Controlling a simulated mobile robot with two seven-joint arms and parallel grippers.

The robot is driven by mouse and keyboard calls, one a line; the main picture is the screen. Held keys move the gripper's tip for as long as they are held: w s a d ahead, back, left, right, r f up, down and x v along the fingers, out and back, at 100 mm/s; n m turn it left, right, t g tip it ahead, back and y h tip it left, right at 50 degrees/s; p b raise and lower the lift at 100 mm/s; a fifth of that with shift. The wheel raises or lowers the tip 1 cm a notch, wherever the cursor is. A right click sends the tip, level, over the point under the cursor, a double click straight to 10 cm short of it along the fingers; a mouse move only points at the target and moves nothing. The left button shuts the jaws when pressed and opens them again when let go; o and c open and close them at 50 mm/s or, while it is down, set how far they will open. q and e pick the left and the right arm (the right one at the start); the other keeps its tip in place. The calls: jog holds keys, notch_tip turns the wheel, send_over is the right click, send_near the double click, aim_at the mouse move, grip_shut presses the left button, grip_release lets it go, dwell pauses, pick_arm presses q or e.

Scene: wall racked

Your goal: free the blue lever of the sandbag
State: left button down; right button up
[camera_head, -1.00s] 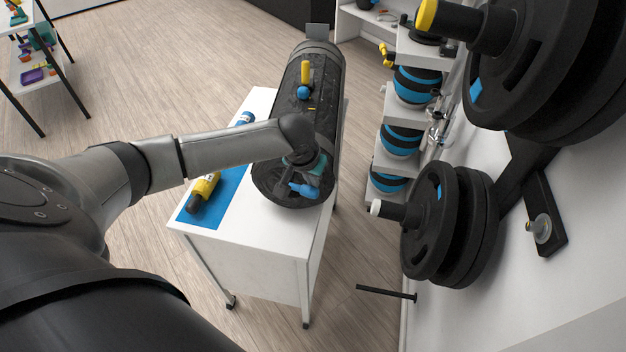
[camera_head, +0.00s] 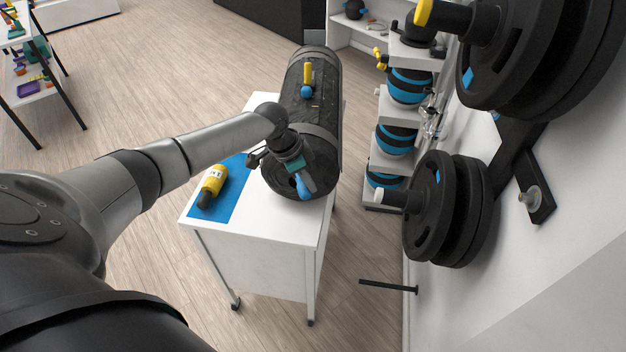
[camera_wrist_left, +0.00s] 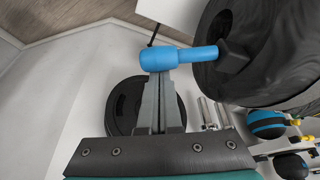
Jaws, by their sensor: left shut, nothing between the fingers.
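The sandbag (camera_head: 326,105) is a dark cylinder with grey bands, lying on a white table (camera_head: 290,232). The blue lever (camera_head: 305,188) is at its near end face. In the left wrist view the blue lever (camera_wrist_left: 180,56) has a thick knob and a thinner stem running to a dark block on the bag's end (camera_wrist_left: 275,60). My left gripper (camera_head: 299,174) is at that end, beside the lever. In the wrist view my left gripper's fingers (camera_wrist_left: 158,78) are together and empty, tips at the knob; whether they touch it I cannot tell. My right gripper is out of view.
A yellow bottle-like object (camera_head: 212,185) lies on a blue mat (camera_head: 236,196) left of the bag. A yellow handle (camera_head: 308,73) and blue ball (camera_head: 306,92) sit on top of the bag. Weight plates (camera_head: 432,208) hang on the wall at right. Open floor lies left.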

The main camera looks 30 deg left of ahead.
pick_arm(q)
jog(key=shift+s+a+m, duration=0.25)
jog(key=shift+s+m, duration=0.1)
jog(key=shift+m, duration=0.25)
jog(key=shift+s+a, duration=0.2)
jog(key=shift+s, duration=0.15)
jog(key=shift+r, duration=0.1)
